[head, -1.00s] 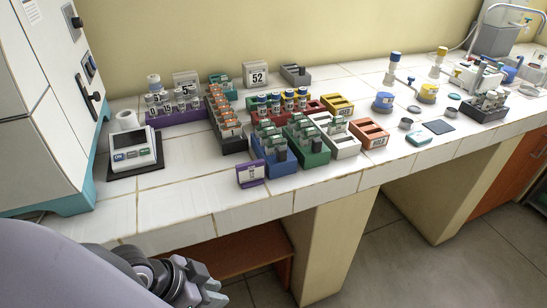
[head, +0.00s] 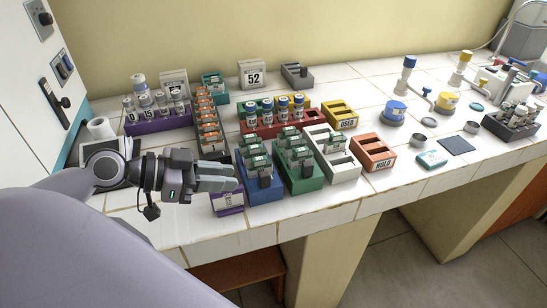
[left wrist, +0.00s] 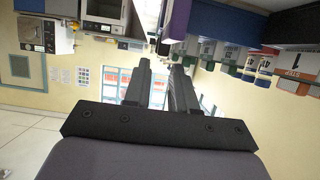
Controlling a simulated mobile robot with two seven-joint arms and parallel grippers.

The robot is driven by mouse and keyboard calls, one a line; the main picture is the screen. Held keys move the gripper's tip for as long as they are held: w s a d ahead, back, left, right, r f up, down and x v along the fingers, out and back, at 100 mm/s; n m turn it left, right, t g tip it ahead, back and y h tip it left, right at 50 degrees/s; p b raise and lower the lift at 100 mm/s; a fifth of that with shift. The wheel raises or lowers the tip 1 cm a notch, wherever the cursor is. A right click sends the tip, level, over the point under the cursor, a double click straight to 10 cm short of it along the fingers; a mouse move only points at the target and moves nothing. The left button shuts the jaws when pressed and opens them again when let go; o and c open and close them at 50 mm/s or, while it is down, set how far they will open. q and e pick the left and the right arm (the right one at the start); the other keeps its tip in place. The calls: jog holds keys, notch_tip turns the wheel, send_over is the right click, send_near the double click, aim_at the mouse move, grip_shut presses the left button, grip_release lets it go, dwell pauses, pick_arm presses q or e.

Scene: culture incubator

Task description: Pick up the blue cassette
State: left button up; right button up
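A blue cassette rack (head: 263,189) stands near the front edge of the counter in the head view, holding green-topped pieces and a dark grey upright piece. Its blue side (left wrist: 222,22) shows at the upper right of the left wrist view, which looks upside down. My left gripper (head: 234,178) is just left of the blue rack, its fingers pointing right toward it. A gap shows between the fingers (left wrist: 160,72) in the left wrist view, with nothing between them. The gripper hides part of the rack's left side. My right gripper is not in view.
A purple labelled block (head: 228,203) sits beneath and in front of my fingers. A green rack (head: 303,178) stands close on the right, then a white rack (head: 342,172) and an orange one (head: 374,155). A dark rack (head: 213,145) is behind my gripper.

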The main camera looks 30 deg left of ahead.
aim_at(259, 176)
pick_arm(q)
jog(key=shift+w+d, duration=0.15)
jog(key=shift+w, duration=0.5)
jog(key=shift+x, duration=0.8)
jog(key=shift+p+x, duration=0.5)
jog(key=shift+x, duration=2.05)
jog(key=shift+c, duration=0.3)
grip_shut()
